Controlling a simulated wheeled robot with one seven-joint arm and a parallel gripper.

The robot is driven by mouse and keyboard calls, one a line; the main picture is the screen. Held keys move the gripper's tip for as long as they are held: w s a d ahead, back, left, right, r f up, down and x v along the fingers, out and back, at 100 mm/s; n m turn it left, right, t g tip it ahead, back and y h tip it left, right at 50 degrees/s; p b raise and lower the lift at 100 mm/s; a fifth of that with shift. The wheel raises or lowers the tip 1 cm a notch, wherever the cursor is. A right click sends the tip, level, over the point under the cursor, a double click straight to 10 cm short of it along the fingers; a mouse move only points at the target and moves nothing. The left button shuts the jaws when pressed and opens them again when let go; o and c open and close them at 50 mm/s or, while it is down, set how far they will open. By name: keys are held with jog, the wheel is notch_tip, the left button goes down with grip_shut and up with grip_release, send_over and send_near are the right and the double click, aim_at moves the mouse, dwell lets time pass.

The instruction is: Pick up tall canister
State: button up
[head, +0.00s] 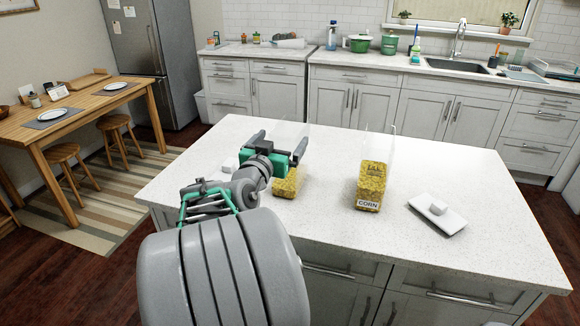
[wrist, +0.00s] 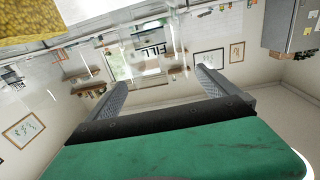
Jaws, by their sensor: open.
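Two clear canisters with yellow contents stand on the white island counter. The right canister (head: 370,184), labelled CORN, has clear walls rising high above its fill. The left canister (head: 286,186) is partly hidden behind my gripper, and its clear upper walls are faint; I cannot tell for sure which is taller. My gripper (head: 281,143) is open, at the height of the left canister's clear upper part. In the wrist view my gripper (wrist: 162,84) shows both fingers spread, with a faint clear surface near them. Yellow contents (wrist: 35,22) show at that view's upper left.
A white lid with a knob (head: 445,218) lies on the island counter (head: 480,190) at right. Another small white piece (head: 230,164) lies left of my gripper. The counter's right side is mostly clear. A wooden table (head: 75,110) with stools stands at left.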

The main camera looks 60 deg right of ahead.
notch_tip(320, 180, down, 7)
jog(key=b, duration=0.7)
jog(key=d+p, duration=0.1)
jog(key=d, duration=0.6)
jog(key=shift+w+d+f+p, duration=0.4)
jog(key=shift+w+f, duration=0.05)
jog(key=c, duration=2.1)
jog(key=shift+r, duration=0.1)
